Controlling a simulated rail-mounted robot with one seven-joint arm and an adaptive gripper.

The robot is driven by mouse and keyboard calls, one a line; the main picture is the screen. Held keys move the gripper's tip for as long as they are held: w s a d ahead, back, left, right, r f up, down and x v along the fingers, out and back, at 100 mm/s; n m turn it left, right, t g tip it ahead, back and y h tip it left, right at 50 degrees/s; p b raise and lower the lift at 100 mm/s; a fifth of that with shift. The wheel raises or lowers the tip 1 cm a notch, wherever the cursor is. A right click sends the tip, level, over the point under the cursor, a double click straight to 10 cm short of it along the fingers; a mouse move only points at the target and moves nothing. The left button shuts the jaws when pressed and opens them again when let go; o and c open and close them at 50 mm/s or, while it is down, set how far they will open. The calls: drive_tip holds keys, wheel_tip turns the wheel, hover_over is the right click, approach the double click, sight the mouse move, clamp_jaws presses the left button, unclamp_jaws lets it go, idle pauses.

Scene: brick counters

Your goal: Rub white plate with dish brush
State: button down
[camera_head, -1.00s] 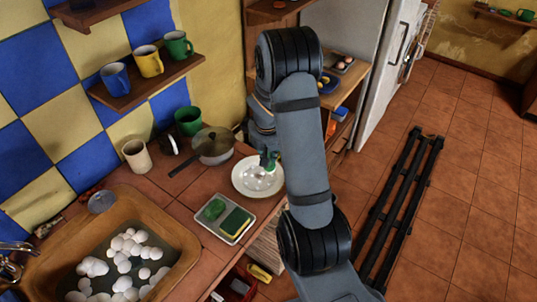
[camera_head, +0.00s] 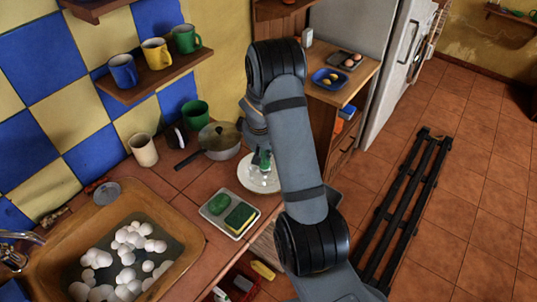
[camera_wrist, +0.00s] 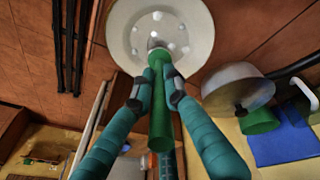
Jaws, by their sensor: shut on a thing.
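The white plate (camera_head: 246,174) lies on the tiled counter, its right side hidden behind my arm. The wrist view shows its round face and rim (camera_wrist: 122,30) with several pale spots, maybe foam, on it. My gripper (camera_wrist: 156,84) is shut on the dish brush (camera_wrist: 161,125), whose green handle runs between the two fingers. The brush's pale head is over the middle of the plate and appears to touch it. In the head view only a small green part of the brush (camera_head: 264,158) shows beside my arm.
A tray with a green scrubber and sponge (camera_head: 229,214) stands in front of the plate. A lidded pan (camera_head: 220,141) is close behind-left. The sink (camera_head: 60,232) holds white foam. Green (camera_head: 195,112) and beige cups (camera_head: 144,150) stand near the wall.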

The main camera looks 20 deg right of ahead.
drive_tip(key=shift+w+a, duration=0.15)
drive_tip(key=shift+a, duration=0.05)
drive_tip(key=shift+s+d+b, duration=1.3)
drive_tip(key=shift+s+d, duration=0.5)
drive_tip(key=shift+s, duration=0.1)
wheel_tip(320, 180, up, 8)
drive_tip(key=p, duration=0.6)
